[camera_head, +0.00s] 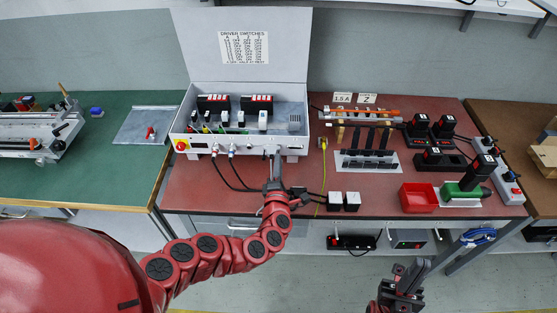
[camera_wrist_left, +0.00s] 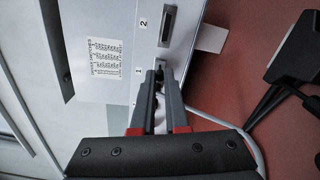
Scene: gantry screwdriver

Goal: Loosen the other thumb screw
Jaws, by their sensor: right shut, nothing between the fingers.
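The white controller box (camera_head: 200,143) stands open on the red bench, its lid raised behind it. My left gripper (camera_head: 273,160) is at the right part of its front face. In the left wrist view its two fingertips (camera_wrist_left: 159,74) are close together at the socket marked 1, with a small dark part between or just behind them. The thumb screws are too small or hidden to tell apart, and I cannot tell whether the fingers grip one. The socket marked 2 (camera_wrist_left: 168,26) is uncovered. My right gripper (camera_head: 408,280) is shut and empty, in front of the bench at bottom right.
Two black cables (camera_head: 232,177) run from the box front down across the bench. A green bench (camera_head: 100,180) is at left.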

